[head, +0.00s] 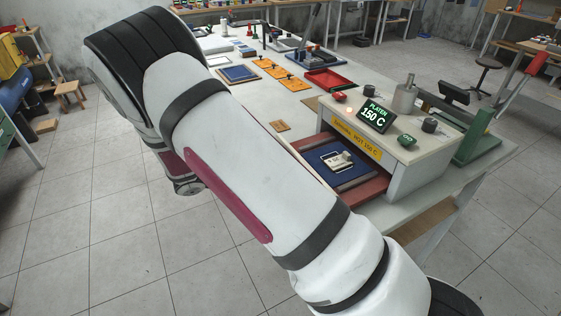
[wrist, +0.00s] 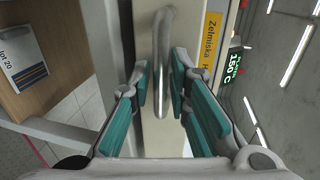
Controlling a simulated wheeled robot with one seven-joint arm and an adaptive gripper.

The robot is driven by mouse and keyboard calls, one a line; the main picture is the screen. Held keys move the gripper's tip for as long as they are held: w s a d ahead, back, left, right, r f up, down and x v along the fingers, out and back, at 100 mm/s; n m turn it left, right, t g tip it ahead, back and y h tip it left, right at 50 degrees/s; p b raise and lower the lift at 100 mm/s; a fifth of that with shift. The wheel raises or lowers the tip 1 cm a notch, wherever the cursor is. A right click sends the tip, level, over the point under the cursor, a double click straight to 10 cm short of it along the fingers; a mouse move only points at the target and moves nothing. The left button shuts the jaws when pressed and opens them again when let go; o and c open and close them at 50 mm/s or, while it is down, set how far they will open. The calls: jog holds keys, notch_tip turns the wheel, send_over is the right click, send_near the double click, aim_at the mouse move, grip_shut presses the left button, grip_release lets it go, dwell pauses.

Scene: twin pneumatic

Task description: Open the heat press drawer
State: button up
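The heat press (head: 415,150) is a pale box on the bench at right, with a yellow label (head: 357,138) on its front. Its drawer (head: 367,190) stands at least partly out below the label; a blue pad with a small pale item lies in it. A gap shows on the left side of the handle; contact on the right side cannot be told.
A green-lit display (head: 376,115) reading 150 C, knobs and a metal cylinder (head: 404,98) sit on top of the press. A red tray (head: 328,80) and orange plates (head: 282,74) lie farther along the bench.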

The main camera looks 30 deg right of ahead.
jog(key=v, duration=1.2)
dwell(0.4)
jog(key=s+d+r+m+g+y, duration=0.1)
jog(key=s+d+r+m+y, duration=0.25)
jog(key=s+r+m, duration=0.35)
jog(key=s+d+r+m+g+y, duration=0.25)
jog(key=s+r+m+y, duration=0.25)
jog(key=m, duration=0.4)
jog(key=s+r+m+t+y, duration=0.2)
jog(key=s+m+t+y, duration=0.1)
jog(key=s+m, duration=0.4)
jog(key=s+a+r+m+t+y, duration=0.1)
jog(key=s+r+m+t+y, duration=0.2)
jog(key=s+m, duration=0.5)
jog(key=m+t+y, duration=0.1)
jog(key=m, duration=0.4)
jog(key=shift+s+a+r, duration=0.3)
